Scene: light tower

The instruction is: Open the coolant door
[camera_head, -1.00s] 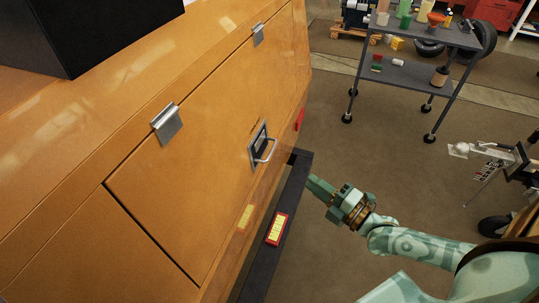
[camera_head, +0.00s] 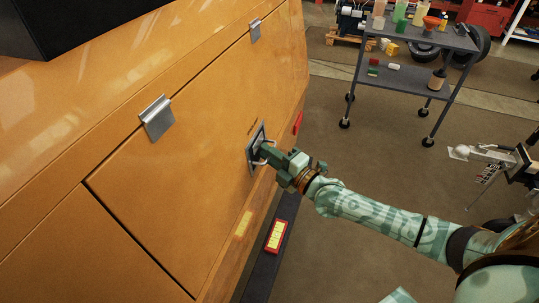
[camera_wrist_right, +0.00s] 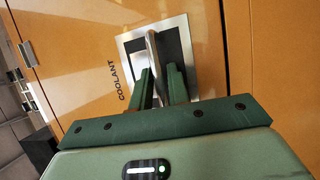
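The coolant door (camera_head: 190,140) is a large orange panel, closed flush in the orange machine side, with two metal clips on its upper edge. Its metal handle (camera_head: 258,152) is a pull bar in a recessed plate; in the right wrist view the handle bar (camera_wrist_right: 152,45) stands beside the word COOLANT. My right gripper (camera_head: 265,154) is at the handle and hides part of it. In the wrist view its two green fingers (camera_wrist_right: 160,85) are apart, with the bar between their tips; no firm grip shows.
A dark rail with a red and yellow label (camera_head: 276,236) runs low along the machine. A grey wheeled cart (camera_head: 408,78) with bottles stands at the back right. A black box (camera_head: 90,22) sits on top at the left.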

